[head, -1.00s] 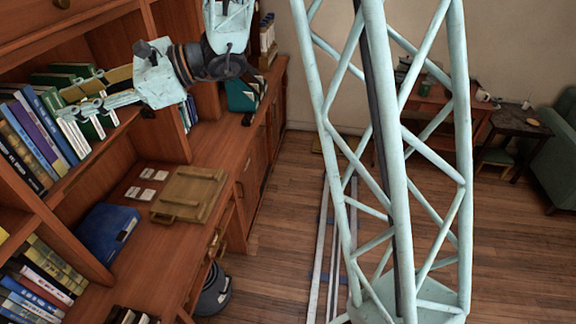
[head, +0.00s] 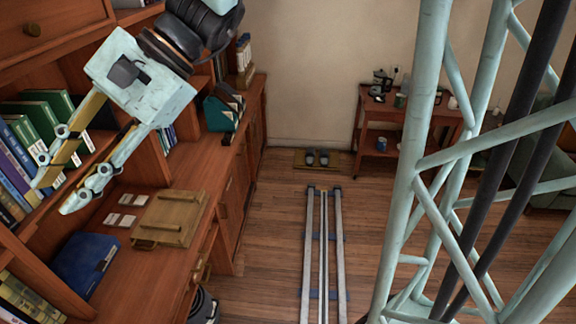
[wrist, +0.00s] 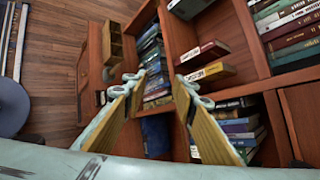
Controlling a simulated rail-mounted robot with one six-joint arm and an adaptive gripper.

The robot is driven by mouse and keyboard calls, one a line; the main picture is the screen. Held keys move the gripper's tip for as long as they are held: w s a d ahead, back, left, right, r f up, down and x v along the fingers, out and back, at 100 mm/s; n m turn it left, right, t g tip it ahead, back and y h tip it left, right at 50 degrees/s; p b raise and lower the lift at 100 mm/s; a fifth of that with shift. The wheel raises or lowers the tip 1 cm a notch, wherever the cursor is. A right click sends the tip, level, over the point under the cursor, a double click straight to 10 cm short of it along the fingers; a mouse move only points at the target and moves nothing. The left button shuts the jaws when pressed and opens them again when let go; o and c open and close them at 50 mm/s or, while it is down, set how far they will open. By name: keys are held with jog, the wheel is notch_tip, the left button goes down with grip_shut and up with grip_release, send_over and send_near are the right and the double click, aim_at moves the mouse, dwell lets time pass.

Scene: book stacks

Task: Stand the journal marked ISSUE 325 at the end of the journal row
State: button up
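My gripper (head: 57,192) is at the left in the head view, tilted down in front of the bookcase, with its two fingers apart and nothing between them. In the wrist view my gripper (wrist: 160,82) is also open and empty. Behind it in the head view, green volumes (head: 34,115) and blue and purple volumes (head: 12,155) stand on the shelf, partly covered by the fingers. No ISSUE 325 marking is readable, so I cannot tell which is that journal.
A wooden tray (head: 185,205), white cards (head: 127,199) and a blue box (head: 88,262) are on the desk surface below. A teal file holder (head: 218,114) stands farther back. More books (head: 28,298) fill the lower shelf. Floor rails (head: 323,250) run through open floor.

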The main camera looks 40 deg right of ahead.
jog(key=s+d+n+t+h, duration=0.1)
jog(key=s+d+n+h, duration=0.3)
jog(key=s+d, duration=0.6)
jog(key=s+d+n+t+h, duration=0.2)
jog(key=s+d+n+h, duration=0.3)
jog(key=s+d, duration=0.5)
jog(key=d+f+h, duration=0.1)
jog(key=d, duration=0.4)
jog(key=shift+n+t+h, duration=0.3)
jog(key=shift+h, duration=0.1)
